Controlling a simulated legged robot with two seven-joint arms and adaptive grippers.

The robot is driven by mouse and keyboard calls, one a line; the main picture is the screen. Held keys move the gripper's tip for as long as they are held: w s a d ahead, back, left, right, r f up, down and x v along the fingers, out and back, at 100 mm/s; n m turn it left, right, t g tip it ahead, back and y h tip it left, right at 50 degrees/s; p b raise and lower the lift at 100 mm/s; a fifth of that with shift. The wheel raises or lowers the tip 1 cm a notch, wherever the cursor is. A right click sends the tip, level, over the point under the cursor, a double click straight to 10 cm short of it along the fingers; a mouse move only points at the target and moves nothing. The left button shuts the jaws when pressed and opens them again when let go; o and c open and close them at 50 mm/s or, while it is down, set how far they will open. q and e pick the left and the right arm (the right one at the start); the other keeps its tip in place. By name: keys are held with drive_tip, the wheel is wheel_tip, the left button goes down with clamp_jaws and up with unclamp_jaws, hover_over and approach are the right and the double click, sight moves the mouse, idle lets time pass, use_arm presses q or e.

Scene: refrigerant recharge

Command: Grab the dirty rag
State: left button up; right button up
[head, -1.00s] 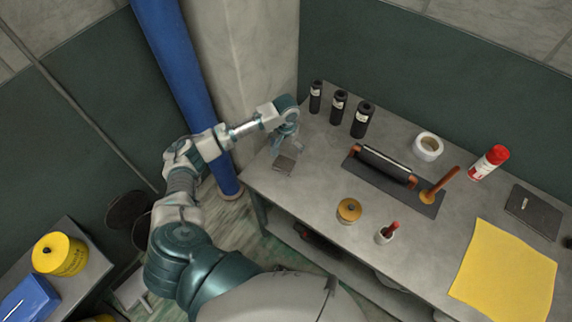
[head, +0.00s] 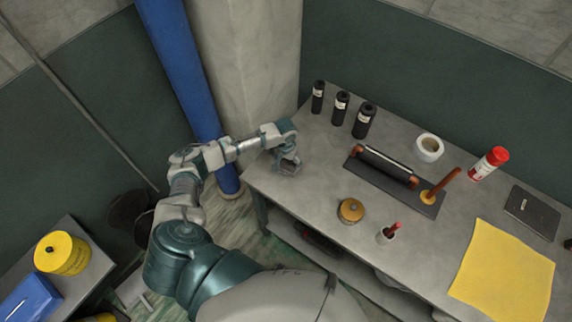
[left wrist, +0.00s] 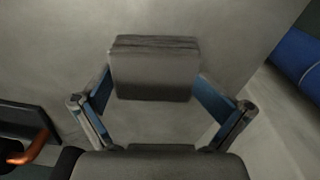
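The dirty rag looks like a small grey folded block of cloth. In the left wrist view the rag (left wrist: 153,70) lies on the grey tabletop, ahead of the palm and between the two fingers. In the head view it is at the left end of the workbench, mostly hidden by my left gripper (head: 287,164). My left gripper is open and low over the rag, with its blue fingers (left wrist: 160,92) spread to either side. Whether the fingertips touch it cannot be told. My right gripper is not in view.
The workbench (head: 310,205) holds several black bottles (head: 340,108), a black tool with copper ends (head: 385,167) on a dark mat, a white tape roll (head: 429,148), a round yellow-topped tin (head: 351,211) and a yellow cloth (head: 505,272). A blue pipe (head: 180,70) stands behind my left arm.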

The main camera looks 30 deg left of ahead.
use_arm(q)
drive_tip(key=shift+s+a+f, duration=0.2)
drive_tip(key=shift+s+f, duration=0.1)
drive_tip(key=shift+f, duration=0.15)
drive_tip(key=c, duration=0.4)
drive_tip(key=shift+c, duration=0.5)
drive_tip(key=shift+d, duration=0.1)
drive_tip(key=shift+d+r, duration=0.15)
drive_tip(key=shift+d, duration=0.2)
drive_tip(key=shift+r, duration=0.25)
drive_tip(key=shift+c, duration=0.7)
drive_tip(key=shift+w+r, duration=0.15)
drive_tip(key=shift+r, duration=0.2)
drive_tip(key=c, duration=0.5)
wheel_tip(320, 180, up, 2)
drive_tip(key=shift+a+r, duration=0.1)
drive_tip(key=shift+a, duration=0.05)
clamp_jaws()
drive_tip(key=s+d+r+b, duration=0.1)
drive_tip(key=s+d+r, duration=0.1)
drive_tip(key=s, duration=1.3)
drive_tip(key=shift+s+d, duration=0.25)
drive_tip(key=shift+d, duration=0.2)
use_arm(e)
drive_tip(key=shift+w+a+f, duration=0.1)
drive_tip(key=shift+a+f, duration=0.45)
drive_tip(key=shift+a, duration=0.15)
